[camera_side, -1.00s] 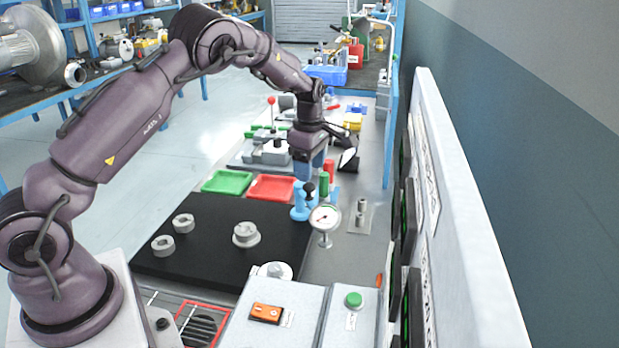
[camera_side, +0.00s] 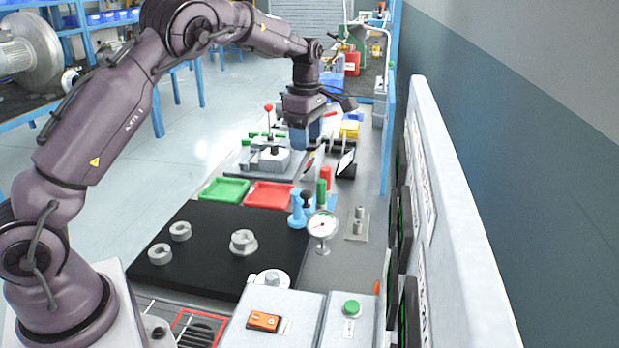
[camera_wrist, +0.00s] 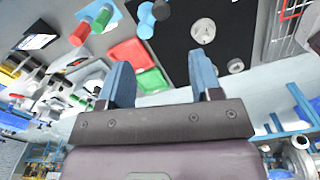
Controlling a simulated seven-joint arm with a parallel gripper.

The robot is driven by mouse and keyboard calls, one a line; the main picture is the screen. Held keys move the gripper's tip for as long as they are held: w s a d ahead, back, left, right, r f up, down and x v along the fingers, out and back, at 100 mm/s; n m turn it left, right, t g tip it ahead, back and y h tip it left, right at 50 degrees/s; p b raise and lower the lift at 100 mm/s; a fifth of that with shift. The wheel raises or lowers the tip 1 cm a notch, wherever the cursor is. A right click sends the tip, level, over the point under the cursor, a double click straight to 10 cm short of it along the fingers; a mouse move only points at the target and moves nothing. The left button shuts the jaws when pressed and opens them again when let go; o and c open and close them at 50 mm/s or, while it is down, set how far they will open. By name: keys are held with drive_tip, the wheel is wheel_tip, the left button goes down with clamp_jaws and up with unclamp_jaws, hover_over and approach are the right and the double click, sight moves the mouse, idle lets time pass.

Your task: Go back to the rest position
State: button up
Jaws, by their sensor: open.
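My gripper (camera_side: 310,140) is raised above the bench, beyond the red tray, with blue fingers pointing down. In the wrist view my gripper (camera_wrist: 160,80) shows two blue fingers wide apart with nothing between them. The red tray (camera_side: 270,194) and the green tray (camera_side: 225,190) lie side by side on the bench. They also show past the fingers in the wrist view. A black mat (camera_side: 203,262) carries several grey ring-shaped parts, among them a flanged one (camera_side: 243,242).
A blue stand (camera_side: 297,210), a dial gauge (camera_side: 322,226), and green (camera_side: 321,192) and red (camera_side: 326,177) cylinders stand right of the mat. A clamp fixture with a red-knobbed lever (camera_side: 268,107) stands behind the trays. A white panel wall (camera_side: 450,200) bounds the right side.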

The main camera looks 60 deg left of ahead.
drive_tip(key=s+d+r+m+t, duration=0.2)
drive_tip(key=s+d+m, duration=0.3)
drive_tip(key=s+m, duration=0.3)
drive_tip(key=s+d+r+m+t, duration=0.1)
drive_tip(key=s+d+r+m, duration=0.4)
drive_tip(key=s+m, duration=0.3)
drive_tip(key=s+d+r+m+t, duration=0.2)
drive_tip(key=s+d+m, duration=0.3)
drive_tip(key=s+m, duration=0.3)
drive_tip(key=shift+s+d+r+t, duration=0.3)
drive_tip(key=shift+s+r, duration=0.35)
drive_tip(key=shift+s, duration=1.6)
